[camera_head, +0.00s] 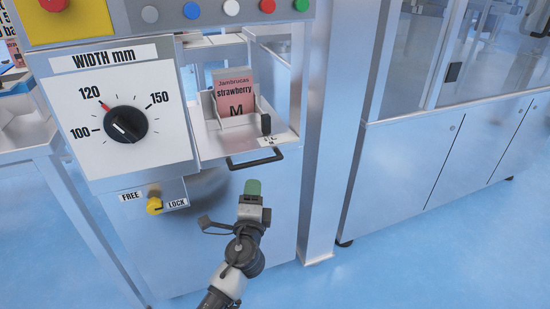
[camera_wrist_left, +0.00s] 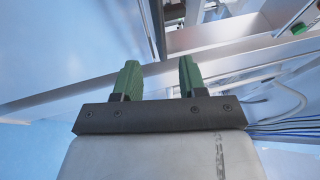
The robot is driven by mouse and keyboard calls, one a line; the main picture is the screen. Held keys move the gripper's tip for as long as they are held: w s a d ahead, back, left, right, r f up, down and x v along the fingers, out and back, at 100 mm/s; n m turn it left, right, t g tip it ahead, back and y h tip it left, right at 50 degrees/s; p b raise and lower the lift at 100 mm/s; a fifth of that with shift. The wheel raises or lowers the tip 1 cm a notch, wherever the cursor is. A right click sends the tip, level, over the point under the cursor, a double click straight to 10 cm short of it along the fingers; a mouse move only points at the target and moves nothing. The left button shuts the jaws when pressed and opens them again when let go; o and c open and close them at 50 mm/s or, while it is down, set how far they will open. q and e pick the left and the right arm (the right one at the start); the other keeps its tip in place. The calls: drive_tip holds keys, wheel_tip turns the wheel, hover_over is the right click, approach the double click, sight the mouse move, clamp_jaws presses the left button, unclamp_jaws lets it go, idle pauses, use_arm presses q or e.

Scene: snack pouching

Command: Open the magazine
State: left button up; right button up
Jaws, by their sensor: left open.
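The magazine (camera_head: 222,146) is a metal tray set in the machine beside the width panel. It holds pink pouches (camera_head: 235,92) marked "Jambrucas strawberry M". A black bar handle (camera_head: 255,160) runs along its front edge, and a small black knob (camera_head: 266,124) stands on its right side. My left gripper (camera_head: 252,187) is just below and in front of the handle, apart from it in the picture. Its two green fingers show spread and empty in the left wrist view (camera_wrist_left: 160,78). My right gripper is not in view.
A width dial (camera_head: 126,124) sits on the panel at left. A metal post (camera_head: 325,140) rises right of the magazine. Blue floor (camera_head: 400,270) is clear at lower right.

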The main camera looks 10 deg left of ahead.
sight(255, 164)
use_arm(q)
drive_tip(key=b+x, duration=0.1)
drive_tip(key=x, duration=0.9)
drive_tip(key=shift+w+a, duration=0.1)
drive_tip(key=shift+a, duration=0.1)
clamp_jaws()
